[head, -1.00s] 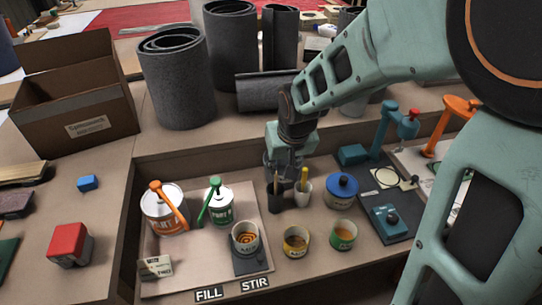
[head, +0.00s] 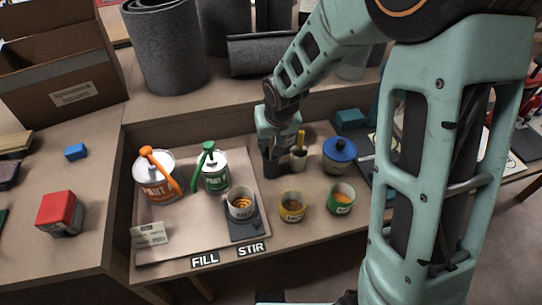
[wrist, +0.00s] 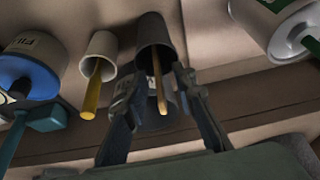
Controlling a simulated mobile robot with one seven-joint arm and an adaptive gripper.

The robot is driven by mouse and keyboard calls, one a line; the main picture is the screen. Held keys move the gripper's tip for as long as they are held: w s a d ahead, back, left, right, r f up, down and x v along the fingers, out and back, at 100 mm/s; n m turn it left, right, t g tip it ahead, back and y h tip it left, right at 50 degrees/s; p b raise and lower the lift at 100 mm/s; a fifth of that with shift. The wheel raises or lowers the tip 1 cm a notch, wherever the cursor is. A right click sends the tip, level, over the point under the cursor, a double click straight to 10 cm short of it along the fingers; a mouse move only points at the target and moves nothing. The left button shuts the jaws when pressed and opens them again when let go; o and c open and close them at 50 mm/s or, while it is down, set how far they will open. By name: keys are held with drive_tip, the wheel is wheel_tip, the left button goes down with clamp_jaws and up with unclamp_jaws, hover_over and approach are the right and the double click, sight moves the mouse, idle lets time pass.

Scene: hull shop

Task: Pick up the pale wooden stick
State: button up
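The pale wooden stick (wrist: 158,82) stands in the dark cup (wrist: 155,38) in the wrist view, its free end pointing toward the camera. My gripper (wrist: 156,86) is open, with one finger on each side of the stick and gaps visible between. In the head view my gripper (head: 272,147) is right over the dark cup (head: 270,168), and the stick is hidden there. Beside it a white cup (head: 298,161) holds a yellow stick (head: 301,138); this yellow stick also shows in the wrist view (wrist: 92,95).
A blue-lidded can (head: 339,155) stands right of the cups. Orange-handled (head: 157,178) and green-handled (head: 214,173) paint cans stand left on a pale board. Small paint cups (head: 292,206) (head: 341,198) stand in front.

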clamp_jaws()
drive_tip(key=shift+r, duration=0.2)
